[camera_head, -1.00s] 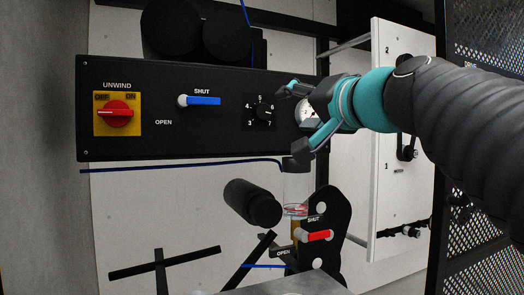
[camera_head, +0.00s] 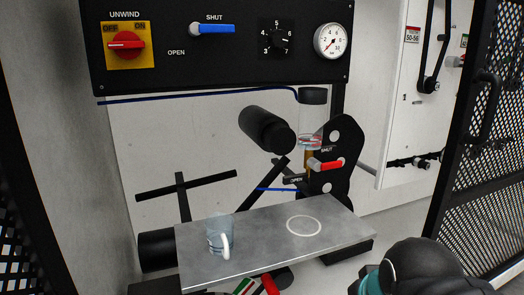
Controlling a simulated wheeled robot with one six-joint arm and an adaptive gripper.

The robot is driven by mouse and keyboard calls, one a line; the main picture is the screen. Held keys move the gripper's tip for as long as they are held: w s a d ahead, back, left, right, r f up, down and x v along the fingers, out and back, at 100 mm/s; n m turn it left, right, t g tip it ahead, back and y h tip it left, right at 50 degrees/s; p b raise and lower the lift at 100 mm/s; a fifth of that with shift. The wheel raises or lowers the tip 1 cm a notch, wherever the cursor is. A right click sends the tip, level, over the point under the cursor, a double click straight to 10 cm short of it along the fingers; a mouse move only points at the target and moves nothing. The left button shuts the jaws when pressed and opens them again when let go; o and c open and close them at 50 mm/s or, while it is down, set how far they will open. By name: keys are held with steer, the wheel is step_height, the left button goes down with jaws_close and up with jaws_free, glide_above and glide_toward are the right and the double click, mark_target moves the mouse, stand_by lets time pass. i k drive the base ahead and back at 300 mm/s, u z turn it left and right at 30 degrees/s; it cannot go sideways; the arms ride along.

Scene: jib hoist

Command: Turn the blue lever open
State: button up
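The blue lever (camera_head: 214,28) is on the black control panel (camera_head: 200,68). Its pale round pivot is at its left end and the handle lies level, pointing right, just under the word SHUT. The word OPEN is printed lower left of the pivot. Only a dark and teal part of my arm shows at the bottom right corner. My gripper's fingers are out of the picture, and nothing of mine is near the lever.
A red switch on a yellow plate (camera_head: 127,45), a black dial (camera_head: 276,38) and a round gauge (camera_head: 331,41) share the panel. A red lever (camera_head: 325,164) sits lower. A clear mug (camera_head: 219,236) stands on a metal shelf (camera_head: 270,236). Mesh doors (camera_head: 490,135) flank the right.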

mark_target(195, 28)
steer(key=u, duration=1.95)
steer(key=k, duration=1.05)
steer(key=z, duration=1.2)
steer(key=i, duration=0.5)
